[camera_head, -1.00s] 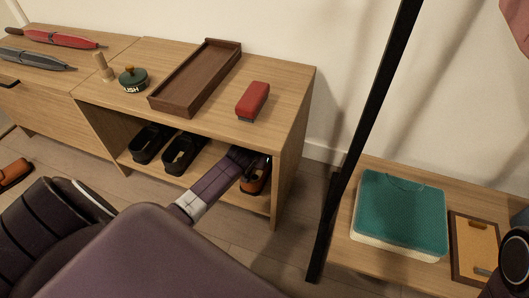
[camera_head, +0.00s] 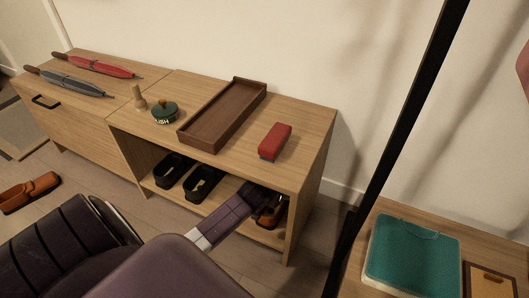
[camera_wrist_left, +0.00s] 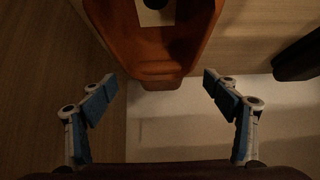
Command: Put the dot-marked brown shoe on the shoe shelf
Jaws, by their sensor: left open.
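A brown shoe (camera_head: 273,215) sits inside the open shelf (camera_head: 255,232) at its right end. In the left wrist view the brown shoe (camera_wrist_left: 160,62) shows a pale patch with a black dot, and its near end points toward me. My left gripper (camera_wrist_left: 165,97) is open. Its two fingertips stand apart on either side of the shoe's near end, with gaps. In the head view my left gripper (camera_head: 262,198) reaches into the shelf and partly hides the shoe. A second brown shoe (camera_head: 30,192) lies on the floor at far left; no dot shows on it.
Black shoes (camera_head: 200,182) stand in the shelf left of my gripper. A wooden tray (camera_head: 222,115), a red brush (camera_head: 275,141) and a green-lidded tin (camera_head: 165,112) are on top. A black post (camera_head: 408,110) rises right of the shelf.

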